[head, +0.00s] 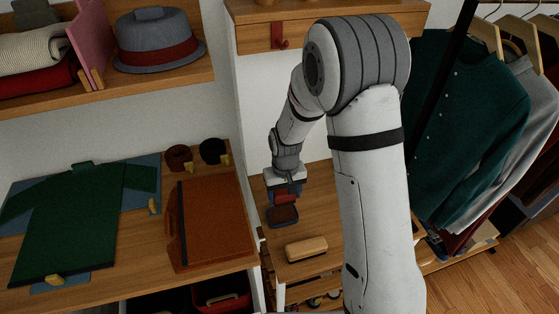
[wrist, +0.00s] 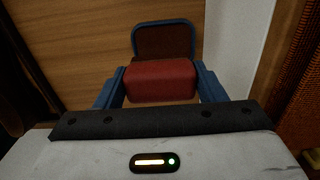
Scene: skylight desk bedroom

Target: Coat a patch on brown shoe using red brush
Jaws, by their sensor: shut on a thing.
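My gripper (head: 284,190) is shut on the red brush (head: 285,199), above the small wooden bench at the centre of the head view. In the wrist view the red brush (wrist: 160,82) sits between the blue fingers of my gripper (wrist: 162,90). Just beyond it lies a shallow blue-rimmed tray (wrist: 137,42) with a dark brown inside; the tray (head: 283,222) also shows on the bench. Whether the brush touches the tray I cannot tell. I cannot make out the brown shoe in either view; my arm hides part of the bench.
A tan brush-like block (head: 306,249) lies on the bench (head: 275,268) near its front. A desk (head: 145,262) with a brown leather case (head: 215,225) and a green folded garment (head: 75,230) stands left. Hanging clothes (head: 470,120) are on the right.

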